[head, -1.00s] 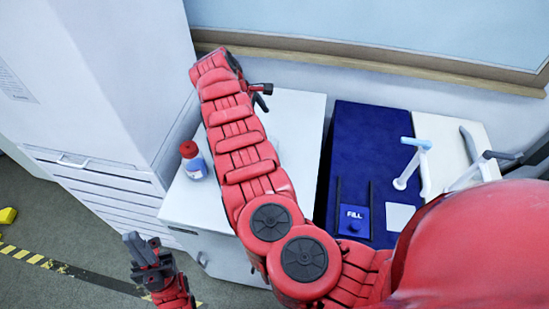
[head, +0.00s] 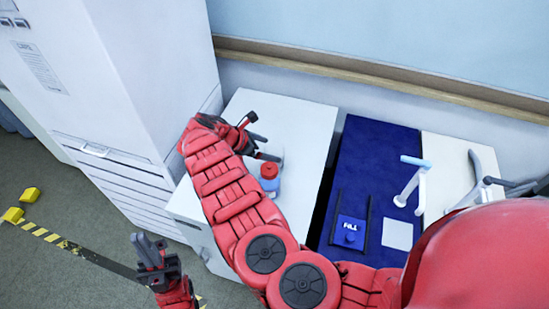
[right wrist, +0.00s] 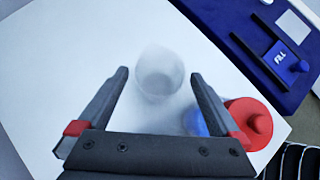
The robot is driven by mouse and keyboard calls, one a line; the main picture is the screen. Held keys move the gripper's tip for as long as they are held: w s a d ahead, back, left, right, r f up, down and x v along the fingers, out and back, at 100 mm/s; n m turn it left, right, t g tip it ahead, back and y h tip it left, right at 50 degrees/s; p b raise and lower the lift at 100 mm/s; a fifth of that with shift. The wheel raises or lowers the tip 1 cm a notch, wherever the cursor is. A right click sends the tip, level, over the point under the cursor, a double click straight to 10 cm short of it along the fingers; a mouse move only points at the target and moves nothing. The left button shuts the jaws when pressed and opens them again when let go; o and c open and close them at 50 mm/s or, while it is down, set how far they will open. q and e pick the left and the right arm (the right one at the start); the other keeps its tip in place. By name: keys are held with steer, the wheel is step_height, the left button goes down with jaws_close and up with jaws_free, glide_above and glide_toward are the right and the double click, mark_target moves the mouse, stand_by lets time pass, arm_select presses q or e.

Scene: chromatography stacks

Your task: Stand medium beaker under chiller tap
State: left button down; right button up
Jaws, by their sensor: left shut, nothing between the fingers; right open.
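The medium beaker (right wrist: 160,82) is a clear glass vessel standing on the white bench top, faint against it. In the right wrist view it shows between and just beyond the fingertips of my right gripper (right wrist: 159,74). That gripper is open and not closed on it; whether a finger touches it I cannot tell. In the head view my right gripper (head: 262,147) is over the bench, and the beaker is hardly visible there. A tap (head: 411,184), white with a light blue top, stands at the right edge of the blue surface. My left gripper (head: 156,260) is shut and empty, low over the floor.
A red-capped bottle (head: 270,178) stands close beside the right gripper; it is also by the right finger in the wrist view (right wrist: 250,122). The blue surface (head: 375,150) carries a FILL pad (head: 348,232) between dark rails and a pale square (head: 397,234). A tall white cabinet (head: 150,70) stands left.

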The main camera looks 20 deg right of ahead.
mark_target(280, 152)
steer(key=x, duration=0.6)
steer(key=shift+d+f, duration=0.2)
steer(key=shift+f, duration=0.15)
steer(key=c, duration=1.3)
steer(key=shift+r, duration=0.1)
